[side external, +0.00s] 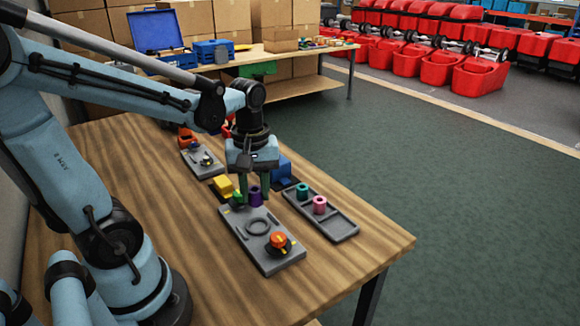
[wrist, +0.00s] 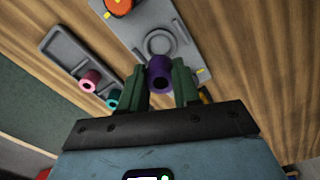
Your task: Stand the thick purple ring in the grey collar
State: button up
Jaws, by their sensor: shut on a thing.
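The thick purple ring (side external: 255,197) is a short tube with a hole through it. My gripper (side external: 254,190) is shut on it, with the green fingers on either side; the ring also shows between the fingertips (wrist: 160,72) in the wrist view. The grey collar (side external: 258,227) is a raised round rim on a grey plate (side external: 240,238). In the wrist view the collar (wrist: 159,43) lies just beyond the ring. In the side view the ring appears behind the collar, near the plate's far end. I cannot tell its exact height above the plate.
An orange knob (side external: 278,241) stands on the plate's near end. A grey tray (side external: 338,226) to the right holds a teal ring (side external: 302,190) and a pink ring (side external: 320,205). A yellow block (side external: 223,185) and blue block (side external: 281,168) stand behind. The near right table is clear.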

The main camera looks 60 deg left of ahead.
aim_at(256, 203)
jog(key=shift+f, duration=1.9)
jog(key=shift+f, duration=1.45)
dwell(1.0)
jog(key=o, duration=1.9)
jog(key=shift+c, duration=0.2)
jog(key=shift+r, duration=0.1)
jog(key=shift+r, duration=3.45)
